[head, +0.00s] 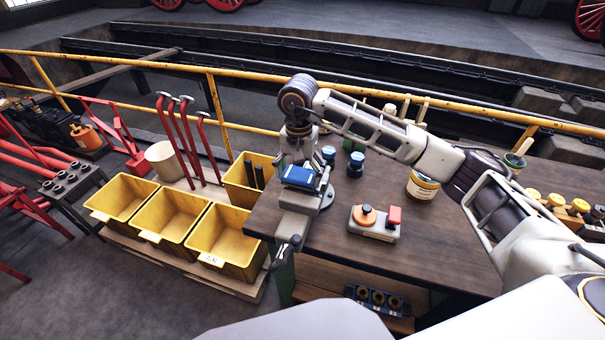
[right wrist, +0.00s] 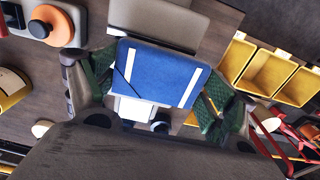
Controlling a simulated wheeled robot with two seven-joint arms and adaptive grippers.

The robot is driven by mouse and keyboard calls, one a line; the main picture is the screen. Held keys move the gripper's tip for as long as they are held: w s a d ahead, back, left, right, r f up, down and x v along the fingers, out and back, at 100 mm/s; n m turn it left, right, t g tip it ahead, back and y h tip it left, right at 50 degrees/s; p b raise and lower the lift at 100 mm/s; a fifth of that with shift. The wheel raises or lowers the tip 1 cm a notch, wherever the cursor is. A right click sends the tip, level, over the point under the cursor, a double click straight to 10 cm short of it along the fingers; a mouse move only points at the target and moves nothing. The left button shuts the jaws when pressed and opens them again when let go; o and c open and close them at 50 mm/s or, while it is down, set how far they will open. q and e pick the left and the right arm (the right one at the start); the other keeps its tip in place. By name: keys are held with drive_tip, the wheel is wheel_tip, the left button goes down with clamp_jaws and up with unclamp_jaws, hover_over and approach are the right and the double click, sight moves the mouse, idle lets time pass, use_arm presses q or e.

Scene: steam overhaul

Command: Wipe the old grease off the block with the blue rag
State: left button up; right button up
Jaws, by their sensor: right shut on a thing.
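The blue rag (head: 299,176) is a folded blue pad with white stripes, and it also shows in the right wrist view (right wrist: 158,75). My right gripper (head: 299,163) points down over the grey vise (head: 302,205) at the left end of the workbench. In the right wrist view its two green-padded fingers (right wrist: 158,88) are shut on the rag from either side. The rag is at the top of the vise; whether it touches what is under it I cannot tell. The block and any grease on it cannot be made out beneath the rag. My left gripper is not in view.
On the workbench (head: 430,250) stand a grey box with orange and red buttons (head: 374,221), a yellow-labelled tin (head: 422,186) and dark blue bottles (head: 355,163). Several yellow bins (head: 225,243) stand left of the bench. A yellow railing (head: 450,104) runs behind.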

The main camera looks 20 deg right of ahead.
sight(311, 177)
drive_tip(key=shift+d, duration=0.1)
idle(0.3)
drive_tip(key=shift+s+d+f+b, duration=0.15)
drive_tip(key=shift+s+d+b, duration=0.75)
drive_tip(key=shift+d, duration=0.35)
drive_tip(key=shift+a, duration=0.15)
drive_tip(key=shift+w+a+b, duration=0.25)
drive_tip(key=shift+w+a, duration=0.2)
drive_tip(key=shift+a, duration=0.15)
drive_tip(key=shift+w+a+b, duration=0.2)
drive_tip(key=shift+w+a, duration=0.2)
drive_tip(key=shift+a, duration=0.2)
drive_tip(key=shift+s+d, duration=0.1)
drive_tip(key=shift+d, duration=0.05)
drive_tip(key=shift+s+d+f+b, duration=0.1)
drive_tip(key=shift+s+d+b, duration=0.35)
drive_tip(key=shift+d, duration=0.15)
drive_tip(key=shift+s+d+b, duration=0.4)
drive_tip(key=shift+d+b, duration=0.05)
drive_tip(key=shift+d, duration=0.15)
